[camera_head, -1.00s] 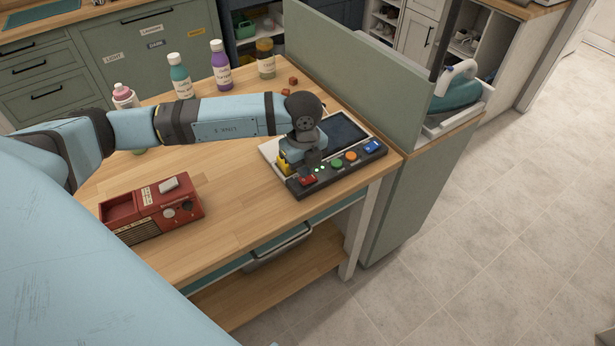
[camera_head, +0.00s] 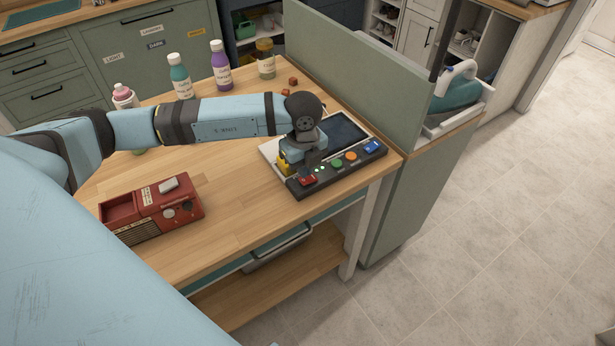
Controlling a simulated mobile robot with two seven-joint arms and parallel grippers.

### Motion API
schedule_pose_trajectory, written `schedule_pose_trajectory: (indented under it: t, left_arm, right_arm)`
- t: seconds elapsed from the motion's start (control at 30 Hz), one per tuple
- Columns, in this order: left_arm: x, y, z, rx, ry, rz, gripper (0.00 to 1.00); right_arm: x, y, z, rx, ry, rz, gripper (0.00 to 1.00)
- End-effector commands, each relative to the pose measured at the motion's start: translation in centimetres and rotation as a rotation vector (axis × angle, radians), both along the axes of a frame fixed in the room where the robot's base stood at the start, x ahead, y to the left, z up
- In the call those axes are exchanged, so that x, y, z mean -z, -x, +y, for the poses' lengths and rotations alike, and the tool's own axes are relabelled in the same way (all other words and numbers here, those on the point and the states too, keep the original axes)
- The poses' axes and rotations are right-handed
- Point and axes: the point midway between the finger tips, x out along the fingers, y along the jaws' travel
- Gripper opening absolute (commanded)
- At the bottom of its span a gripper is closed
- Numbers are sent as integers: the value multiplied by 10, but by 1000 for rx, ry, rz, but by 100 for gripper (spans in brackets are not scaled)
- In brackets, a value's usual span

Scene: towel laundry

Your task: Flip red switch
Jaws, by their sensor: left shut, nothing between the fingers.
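A dark control panel (camera_head: 338,172) lies near the right front edge of the wooden table. The red switch (camera_head: 307,181) is at its left end, with small green lights, an orange button (camera_head: 351,156), a green button (camera_head: 337,162) and a blue switch (camera_head: 372,146) to its right. My left gripper (camera_head: 287,168) is over the left end of the panel, just behind and left of the red switch. Its yellow fingertips are shut and empty. I cannot tell whether they touch the switch. My right gripper is not in view.
A red radio-like box (camera_head: 152,208) stands at the table's left front. Several bottles, including a teal one (camera_head: 180,78) and a purple one (camera_head: 221,68), stand at the back. A green partition (camera_head: 360,75) borders the table on the right. The table's middle (camera_head: 235,185) is clear.

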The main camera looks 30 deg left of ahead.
Motion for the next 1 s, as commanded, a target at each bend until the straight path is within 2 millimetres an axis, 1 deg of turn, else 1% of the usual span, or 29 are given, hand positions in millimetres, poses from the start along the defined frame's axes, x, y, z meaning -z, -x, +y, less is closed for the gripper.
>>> schedule_pose_trajectory:
  t: [0.5,1.0]
  left_arm:
    - [0,0,0,0,0,0,0]
    - [8,0,0,0,0,0,0]
  right_arm:
    - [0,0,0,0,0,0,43]
    - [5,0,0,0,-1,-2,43]
